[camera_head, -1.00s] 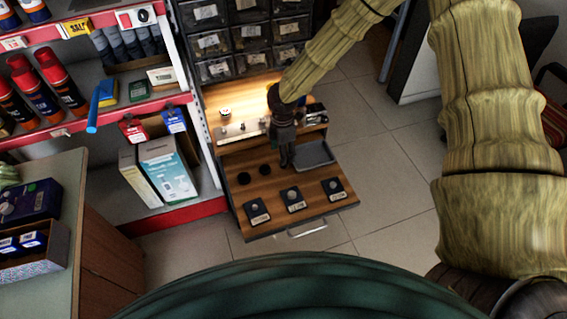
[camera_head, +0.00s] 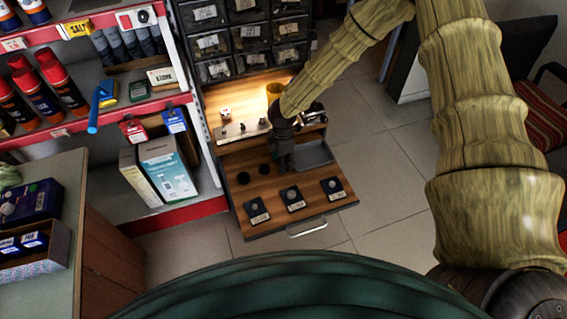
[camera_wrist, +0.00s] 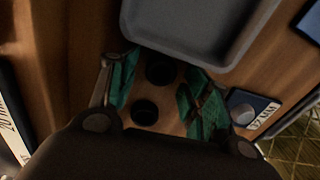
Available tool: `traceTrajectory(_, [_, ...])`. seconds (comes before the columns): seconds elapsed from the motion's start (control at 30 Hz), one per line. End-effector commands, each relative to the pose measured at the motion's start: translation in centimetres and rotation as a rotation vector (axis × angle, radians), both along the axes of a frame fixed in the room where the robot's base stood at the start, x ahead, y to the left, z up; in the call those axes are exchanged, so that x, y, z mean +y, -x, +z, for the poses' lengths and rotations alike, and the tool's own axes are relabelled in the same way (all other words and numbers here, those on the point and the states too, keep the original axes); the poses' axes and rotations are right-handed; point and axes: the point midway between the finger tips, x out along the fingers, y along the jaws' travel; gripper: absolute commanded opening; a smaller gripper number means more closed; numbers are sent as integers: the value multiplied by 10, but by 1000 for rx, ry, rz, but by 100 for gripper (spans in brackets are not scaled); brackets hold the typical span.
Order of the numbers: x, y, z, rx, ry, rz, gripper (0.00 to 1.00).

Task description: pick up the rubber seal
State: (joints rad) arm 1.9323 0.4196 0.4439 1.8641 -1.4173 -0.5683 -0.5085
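Two small black round pieces, which look like rubber seals, lie flat on the wooden worktop. In the head view one is at the left (camera_head: 243,178) and the other is nearer my gripper (camera_head: 265,168). The wrist view shows two dark rounds, one farther up (camera_wrist: 160,72) and one lower (camera_wrist: 145,112), in the space between my fingers. I cannot tell which one the task means. My gripper (camera_head: 283,162) points down just right of the rounds. Its green-padded fingers (camera_wrist: 158,92) are apart, with nothing held between them.
A grey tray (camera_head: 325,160) lies right beside my gripper. Three dark labelled cards with round pieces, left (camera_head: 257,211), middle (camera_head: 293,206) and right (camera_head: 333,188), line the front edge.

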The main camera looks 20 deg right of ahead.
Motion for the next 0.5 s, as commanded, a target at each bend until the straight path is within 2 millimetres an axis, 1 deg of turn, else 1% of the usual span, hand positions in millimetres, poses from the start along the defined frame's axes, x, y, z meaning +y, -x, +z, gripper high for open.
traceTrajectory(0.03, [0,0,0,0,0,0,35])
traceTrajectory(0.1, [0,0,0,0,0,0,24])
traceTrajectory(0.13, [0,0,0,0,0,0,21])
traceTrajectory(0.5, [0,0,1,0,0,0,20])
